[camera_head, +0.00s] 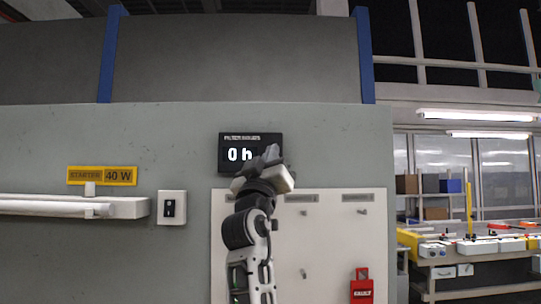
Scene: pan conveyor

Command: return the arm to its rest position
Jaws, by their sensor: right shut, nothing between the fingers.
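My right arm rises from the bottom middle of the head view, in front of a pale wall panel (325,240). Its right gripper (271,154) is at the top of the arm, tilted up, shut and empty. It overlaps the lower right part of a black display (232,141) with white characters, partly hiding them. Whether it touches the panel or display cannot be told. My left gripper is not in view.
Grey wall fills the left and middle. It carries a yellow "40 W" sign (120,176), a light tube (45,208) and a switch (172,208). The panel has small hooks and a red tag (362,290). A workbench (470,258) with shelves stands at right.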

